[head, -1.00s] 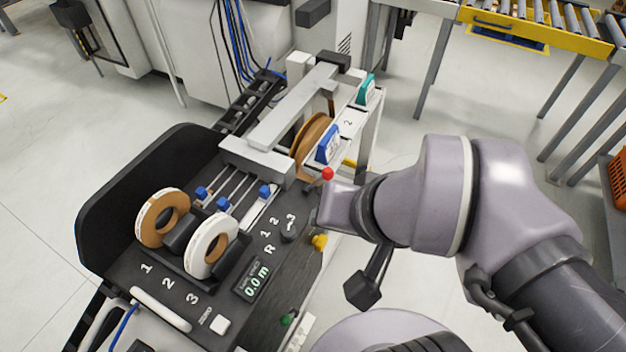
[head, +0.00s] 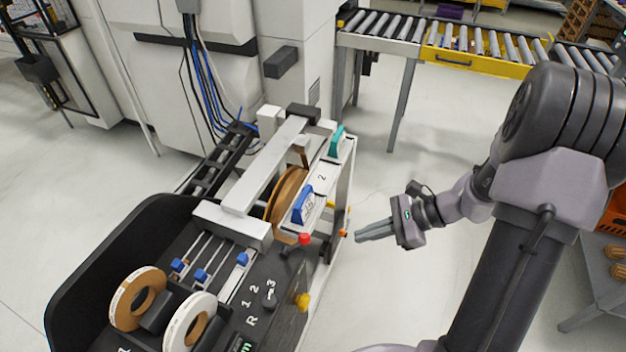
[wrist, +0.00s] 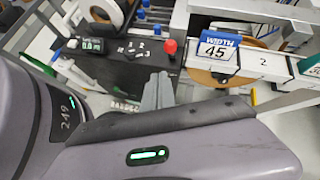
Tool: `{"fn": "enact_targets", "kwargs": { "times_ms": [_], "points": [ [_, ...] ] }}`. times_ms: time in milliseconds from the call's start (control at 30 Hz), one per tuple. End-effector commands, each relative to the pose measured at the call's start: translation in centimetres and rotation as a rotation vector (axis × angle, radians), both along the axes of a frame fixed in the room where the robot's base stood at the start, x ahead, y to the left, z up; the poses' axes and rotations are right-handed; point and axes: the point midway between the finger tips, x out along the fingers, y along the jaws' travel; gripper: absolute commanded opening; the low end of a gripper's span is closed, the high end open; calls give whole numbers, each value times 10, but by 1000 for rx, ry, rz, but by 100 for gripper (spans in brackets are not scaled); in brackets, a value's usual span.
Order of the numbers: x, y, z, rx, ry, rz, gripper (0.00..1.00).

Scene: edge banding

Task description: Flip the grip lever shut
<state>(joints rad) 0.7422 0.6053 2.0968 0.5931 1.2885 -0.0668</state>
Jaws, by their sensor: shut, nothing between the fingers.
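A lever with a red knob (head: 304,239) stands upright at the near right corner of the machine, beside the coil; it shows also in the wrist view (wrist: 170,47). Which part is the grip lever is not marked; this red-knobbed one is the clearest lever. My gripper (head: 360,236) is shut and empty, to the right of the machine and pointing left at its side. A gap shows between its tips and the red knob. In the wrist view my closed fingers (wrist: 158,88) appear just below the red knob, without visible contact.
A blue width tag (head: 302,205) and a teal tag (head: 337,141) sit on the white rail above the brown coil (head: 285,192). A yellow knob (head: 301,301) is on the panel. The floor right of the machine is clear; a roller conveyor (head: 470,61) stands behind.

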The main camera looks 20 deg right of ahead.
Motion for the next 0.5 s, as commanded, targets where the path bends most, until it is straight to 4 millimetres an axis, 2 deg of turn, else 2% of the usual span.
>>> {"fn": "enact_targets", "kwargs": {
  "times_ms": [100,200,500],
  "points": [
    [2,-18,-22,94,40,-114,0],
    [2,-24,-30,127,52,-155,0],
    [3,-24,-32,130,54,-159,0]
  ]
}}
